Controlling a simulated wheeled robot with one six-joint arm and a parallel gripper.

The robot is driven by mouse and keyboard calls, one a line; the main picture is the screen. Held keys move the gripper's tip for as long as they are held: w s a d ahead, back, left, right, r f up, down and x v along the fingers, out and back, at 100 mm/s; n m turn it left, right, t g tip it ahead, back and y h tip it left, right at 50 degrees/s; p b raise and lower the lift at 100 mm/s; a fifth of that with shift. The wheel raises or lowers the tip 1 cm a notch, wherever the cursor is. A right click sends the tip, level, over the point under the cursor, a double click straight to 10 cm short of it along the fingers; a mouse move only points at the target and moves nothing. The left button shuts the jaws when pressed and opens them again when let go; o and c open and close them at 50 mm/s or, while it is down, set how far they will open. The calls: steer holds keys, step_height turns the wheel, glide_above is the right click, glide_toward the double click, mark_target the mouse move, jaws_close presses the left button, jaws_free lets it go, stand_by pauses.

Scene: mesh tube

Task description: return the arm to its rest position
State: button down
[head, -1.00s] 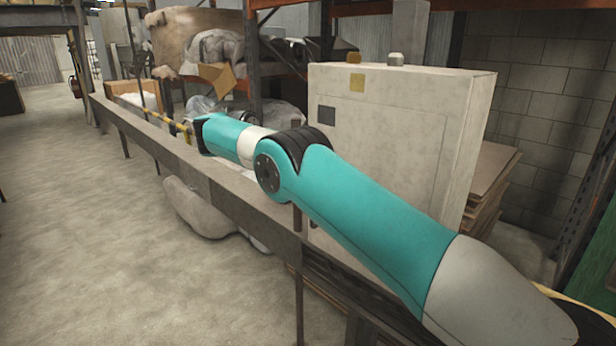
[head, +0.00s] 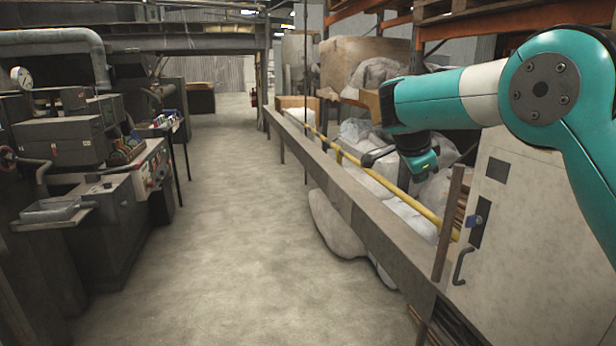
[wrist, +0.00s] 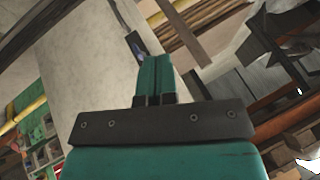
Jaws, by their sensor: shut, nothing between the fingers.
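My gripper (wrist: 154,78) shows in the wrist view with its two teal fingers together and nothing between them. The pale cabinet (wrist: 85,70) is behind it in that view. In the head view my teal and white arm comes in from the right, bent at a high joint, and its forearm points left. The wrist end hangs over the yellow rail area, left of the cabinet (head: 505,240). The fingers cannot be made out clearly in the head view.
A long grey guard rail (head: 340,185) runs beside the aisle, with pale sacks (head: 335,228) under and behind it. Dark machinery (head: 85,165) stands on the left. Shelving (head: 480,30) is behind my arm. The concrete floor (head: 220,230) between is clear.

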steer(key=s+a+f+n+g+y, duration=0.1)
steer(key=s+a+n+y, duration=0.2)
steer(key=s+n, duration=0.5)
steer(key=s+a+f+n+g+y, duration=0.1)
steer(key=s+n, duration=0.7)
steer(key=s, duration=1.2)
steer(key=s+a+f+n+g+y, duration=0.1)
steer(key=s+a+n+g+y, duration=0.2)
steer(key=s, duration=1.1)
steer(key=a+n+y, duration=0.1)
steer(key=a+n, duration=0.2)
steer(key=n, duration=0.2)
steer(key=shift+s+a+y, duration=0.3)
steer(key=shift+s+y, duration=0.1)
steer(key=shift+a, duration=0.1)
